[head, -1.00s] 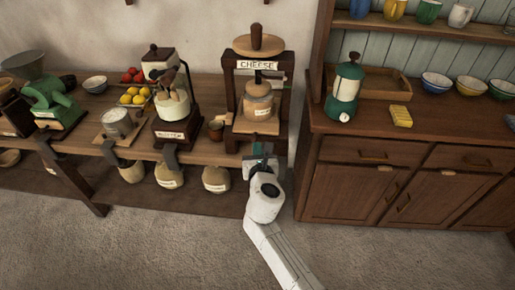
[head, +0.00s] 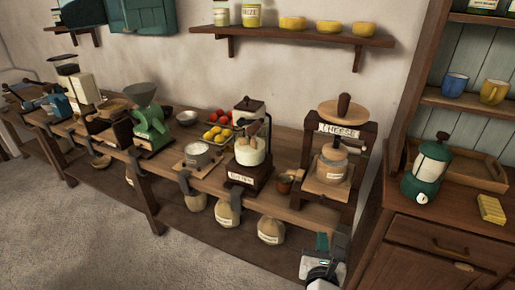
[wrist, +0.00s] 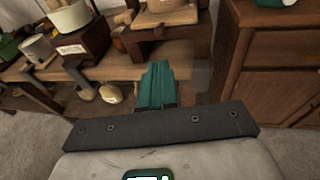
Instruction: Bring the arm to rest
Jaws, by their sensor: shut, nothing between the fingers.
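My gripper (head: 321,242) shows at the bottom of the head view, in front of the bench end below the cheese press (head: 338,150). In the wrist view its teal fingers (wrist: 156,86) are together with nothing between them. My white wrist shows behind the fingers, and the rest of my arm is cut off by the lower edge of the head view.
The wooden bench (head: 292,211) carries a butter churn (head: 251,150), a green grinder (head: 150,125) and bowls. The wooden cabinet (head: 425,235) stands at right, with a green-and-white pot (head: 427,170) and a yellow block (head: 491,209) on top. Open floor (head: 95,240) lies at left.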

